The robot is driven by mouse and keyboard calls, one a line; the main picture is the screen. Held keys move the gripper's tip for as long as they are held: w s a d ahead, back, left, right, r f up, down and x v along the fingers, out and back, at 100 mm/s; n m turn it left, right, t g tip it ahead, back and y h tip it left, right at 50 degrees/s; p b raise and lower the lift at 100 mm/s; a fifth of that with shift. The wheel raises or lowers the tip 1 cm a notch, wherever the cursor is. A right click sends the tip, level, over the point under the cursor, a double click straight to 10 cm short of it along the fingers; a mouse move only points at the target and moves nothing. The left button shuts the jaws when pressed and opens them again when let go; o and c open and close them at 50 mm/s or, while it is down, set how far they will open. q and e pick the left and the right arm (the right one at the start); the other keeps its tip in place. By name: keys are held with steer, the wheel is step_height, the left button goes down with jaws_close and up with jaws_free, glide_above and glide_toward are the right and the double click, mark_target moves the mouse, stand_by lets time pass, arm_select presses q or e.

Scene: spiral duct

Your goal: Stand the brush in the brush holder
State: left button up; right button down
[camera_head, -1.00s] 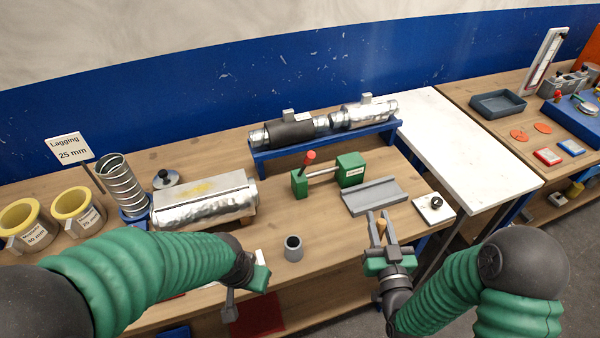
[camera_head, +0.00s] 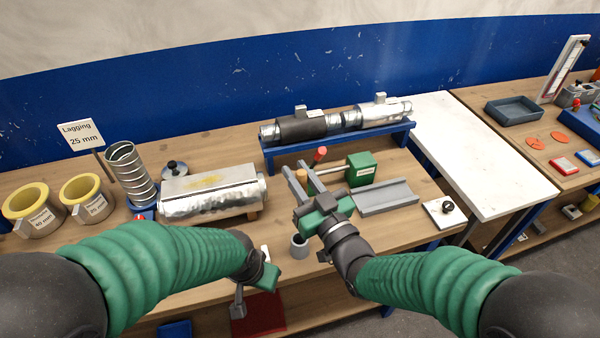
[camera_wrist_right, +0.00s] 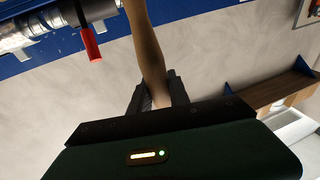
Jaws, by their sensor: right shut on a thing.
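My right gripper (camera_head: 296,184) is shut on the brush, above the bench near the green clamp. The brush's tan wooden end (camera_head: 302,174) shows between the fingers in the head view. Its wooden handle (camera_wrist_right: 147,45) rises from the fingers in the right wrist view; the rest of the brush is hidden. The brush holder, a small grey cup (camera_head: 299,247), stands upright near the bench's front edge, just below my right gripper in the picture and partly overlapped by it. My left gripper (camera_head: 255,287) is low at the front edge; its finger opening is unclear.
A foil-wrapped duct (camera_head: 212,194) and a wire spiral (camera_head: 130,172) are at left. Bare bench surrounds the cup's left side.

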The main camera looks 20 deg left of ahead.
steer(key=shift+a+f, duration=0.15)
steer(key=shift+f, duration=0.4)
step_height(320, 180, down, 4)
steer(key=b, duration=0.3)
steer(key=shift+f, duration=0.2)
steer(key=shift+a, duration=0.25)
steer(key=shift+d+f+b, duration=0.1)
steer(key=shift+b, duration=0.3)
steer(key=shift+d, duration=0.15)
steer(key=shift+a, duration=0.2)
